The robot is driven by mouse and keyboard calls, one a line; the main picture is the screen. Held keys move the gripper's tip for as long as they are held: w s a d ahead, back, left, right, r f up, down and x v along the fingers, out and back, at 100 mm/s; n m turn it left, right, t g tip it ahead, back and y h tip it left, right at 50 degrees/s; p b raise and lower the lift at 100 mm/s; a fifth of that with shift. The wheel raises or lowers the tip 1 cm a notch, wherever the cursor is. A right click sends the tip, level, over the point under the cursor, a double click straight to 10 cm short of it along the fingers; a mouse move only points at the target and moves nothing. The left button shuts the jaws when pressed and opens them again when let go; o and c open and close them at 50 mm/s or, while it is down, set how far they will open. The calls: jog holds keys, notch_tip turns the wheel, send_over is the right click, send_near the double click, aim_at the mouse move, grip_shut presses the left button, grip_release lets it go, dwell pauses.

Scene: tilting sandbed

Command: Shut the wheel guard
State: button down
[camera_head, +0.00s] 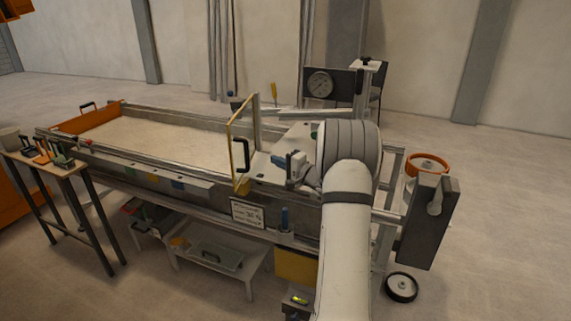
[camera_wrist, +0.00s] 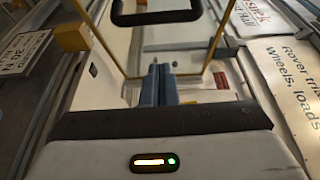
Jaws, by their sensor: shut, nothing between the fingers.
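The wheel guard (camera_head: 243,140) is a clear panel in a yellow frame with a black handle (camera_head: 240,156). In the head view it stands upright at the right end of the sandbed, seen nearly edge-on. In the wrist view its yellow frame and black handle (camera_wrist: 156,12) show at the top, beyond my fingers. My gripper (camera_head: 278,160) is to the right of the guard and points toward it. Its blue fingers (camera_wrist: 158,72) are shut and empty, apart from the handle. My arm hides what lies behind it, and I cannot see the wheel.
The long sandbed (camera_head: 165,138) stretches left. A sign (camera_head: 249,214) hangs on the near side. A small tool table (camera_head: 60,165) stands at far left. A dark box (camera_head: 428,222) and orange ring (camera_head: 427,165) are at right.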

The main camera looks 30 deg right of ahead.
jog(key=w+a+p, duration=0.1)
jog(key=w+a, duration=0.3)
jog(key=w, duration=0.1)
jog(key=shift+a, duration=0.4)
jog(key=shift+w, duration=0.1)
